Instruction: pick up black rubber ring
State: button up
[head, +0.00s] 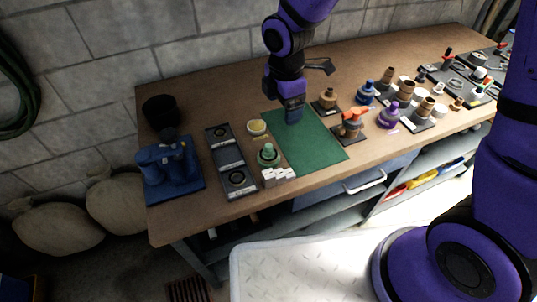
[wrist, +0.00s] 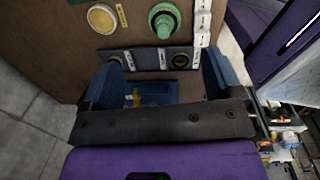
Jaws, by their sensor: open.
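Two dark rings lie on a long grey tray (head: 229,155) left of the green mat: a near ring (head: 238,178) and a far ring (head: 222,131). I cannot tell for sure which is the black rubber ring. In the wrist view, dark rings show at the left (wrist: 107,57) and right (wrist: 182,60) of the tray, partly cut off by my fingers and palm. My gripper (head: 292,118) is over the far left part of the green mat, right of the tray. In the wrist view its blue fingers (wrist: 162,62) are apart, with nothing held between them.
A yellow-topped disc (head: 256,127), a green fitting (head: 268,157) and white blocks (head: 278,177) stand between tray and mat (head: 305,142). Several fittings crowd the right. The mat looks clear.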

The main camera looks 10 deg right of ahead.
aim_at(267, 146)
jog(key=a+f+n, duration=0.1)
jog(key=f, duration=0.1)
jog(key=a+f+n, duration=0.1)
jog(key=f, duration=0.1)
jog(key=s+a+f+n, duration=0.1)
jog(key=f, duration=0.1)
jog(key=shift+a+g, duration=0.4)
jog(key=shift+w+a+f, duration=0.1)
jog(key=shift+w+f, duration=0.05)
jog(key=shift+f, duration=5.3)
jog(key=shift+c, duration=0.2)
jog(key=c, duration=1)
jog(key=shift+r, duration=0.15)
jog(key=shift+r, duration=4.9)
